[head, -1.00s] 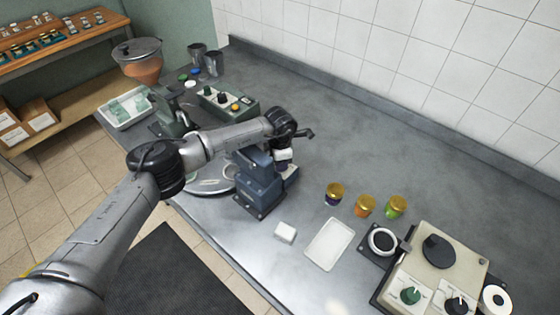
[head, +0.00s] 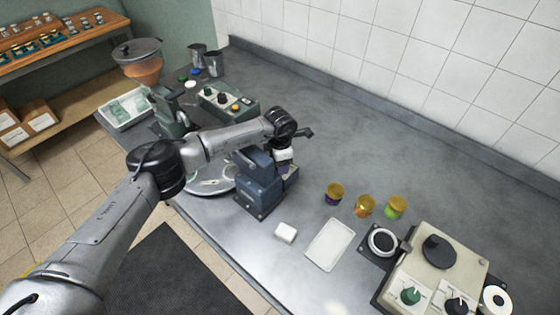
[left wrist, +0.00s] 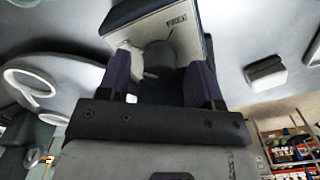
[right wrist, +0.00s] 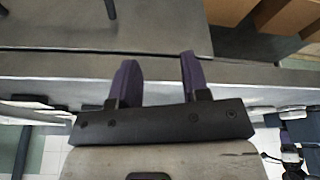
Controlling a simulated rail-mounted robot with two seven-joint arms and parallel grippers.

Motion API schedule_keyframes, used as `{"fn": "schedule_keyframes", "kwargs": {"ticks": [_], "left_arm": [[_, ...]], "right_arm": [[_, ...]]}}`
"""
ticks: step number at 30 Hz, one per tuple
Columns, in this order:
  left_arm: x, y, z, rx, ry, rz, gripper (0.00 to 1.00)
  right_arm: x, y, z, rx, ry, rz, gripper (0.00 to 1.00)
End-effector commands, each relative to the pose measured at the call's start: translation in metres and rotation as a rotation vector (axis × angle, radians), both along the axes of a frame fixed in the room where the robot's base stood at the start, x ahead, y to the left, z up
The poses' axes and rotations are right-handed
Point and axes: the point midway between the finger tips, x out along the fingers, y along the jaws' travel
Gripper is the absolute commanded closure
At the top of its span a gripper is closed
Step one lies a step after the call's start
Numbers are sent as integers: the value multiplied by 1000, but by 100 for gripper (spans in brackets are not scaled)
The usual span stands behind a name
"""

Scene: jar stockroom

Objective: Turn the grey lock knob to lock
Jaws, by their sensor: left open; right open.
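A blue machine (head: 258,185) stands on the grey counter. Its pale labelled panel (left wrist: 175,25) faces the left wrist camera, with a grey rounded knob (left wrist: 160,54) on it. My left gripper (left wrist: 160,82) is open, and its two purple fingers lie on either side of the knob in that view. I cannot tell whether they touch it. In the head view my left gripper (head: 283,156) is at the machine's right side, where the knob is hidden. My right gripper (right wrist: 153,72) is open and empty in the right wrist view, away from the machine.
Several gold-lidded jars (head: 365,206), a white tray (head: 329,244) and a small white block (head: 286,232) are right of the machine. A beige device with knobs (head: 438,275) stands further right. A green control box (head: 228,103) is behind my left arm. The back right counter is clear.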

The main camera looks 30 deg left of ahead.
Motion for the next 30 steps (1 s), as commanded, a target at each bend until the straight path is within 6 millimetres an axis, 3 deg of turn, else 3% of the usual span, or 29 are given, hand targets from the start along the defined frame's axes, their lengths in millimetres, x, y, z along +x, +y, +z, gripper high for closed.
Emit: {"fn": "schedule_keyframes", "kwargs": {"ticks": [6, 11, 24, 30], "left_arm": [[0, 0, 1, 0, 0, 0, 41], [0, 0, 14, -1, -2, 0, 41], [0, 0, 97, 0, -3, 1, 41], [0, 0, 124, -1, -2, 0, 41]], "right_arm": [[0, 2, 0, 5, 0, -4, 57], [0, 2, -3, 7, 0, -4, 57], [0, 1, -16, 2, 0, -1, 57], [0, -1, -19, -4, 0, 2, 57]]}}
